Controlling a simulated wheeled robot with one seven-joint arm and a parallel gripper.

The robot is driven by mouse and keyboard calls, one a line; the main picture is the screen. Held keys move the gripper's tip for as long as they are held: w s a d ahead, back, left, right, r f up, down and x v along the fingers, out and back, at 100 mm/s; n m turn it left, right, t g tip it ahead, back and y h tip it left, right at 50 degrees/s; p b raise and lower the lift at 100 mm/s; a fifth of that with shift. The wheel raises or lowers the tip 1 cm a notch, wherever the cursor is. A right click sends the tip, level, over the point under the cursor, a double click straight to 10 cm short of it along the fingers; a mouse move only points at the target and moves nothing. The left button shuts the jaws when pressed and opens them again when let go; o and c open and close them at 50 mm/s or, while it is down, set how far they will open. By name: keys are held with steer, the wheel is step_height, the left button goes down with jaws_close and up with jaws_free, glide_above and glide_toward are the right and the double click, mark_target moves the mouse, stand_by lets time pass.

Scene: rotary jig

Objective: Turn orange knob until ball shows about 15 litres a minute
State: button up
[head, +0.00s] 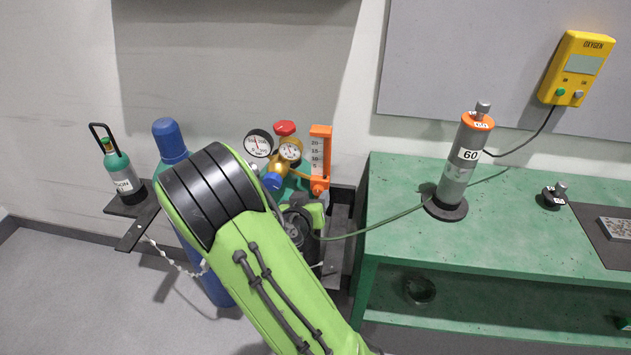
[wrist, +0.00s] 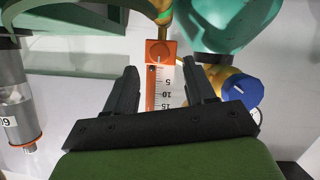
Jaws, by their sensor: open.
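The flowmeter (head: 319,150) is an upright orange block with a white scale, right of the gauges in the head view. The orange knob (head: 319,187) is at its lower end. In the wrist view the flowmeter appears upside down, with the orange knob (wrist: 160,47) at the top and the scale (wrist: 167,90) reading 5, 10, 15 below it. My gripper (wrist: 160,66) is open, one finger on each side of the scale. The knob lies just beyond the fingertips and looks ungripped. I cannot make out the ball. My arm hides the gripper's fingers in the head view.
Two round gauges (head: 259,143), a red cap (head: 285,128) and a blue knob (head: 272,181) crowd the left side. A green hose (head: 375,229) runs to a grey cylinder (head: 453,180) on the green bench (head: 400,180). A blue gas cylinder (head: 170,140) stands farther left.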

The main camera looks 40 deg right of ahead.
mark_target(317, 192)
steer(key=p+x, duration=0.1)
steer(key=x, duration=0.3)
steer(key=shift+f, duration=0.2)
jaws_close()
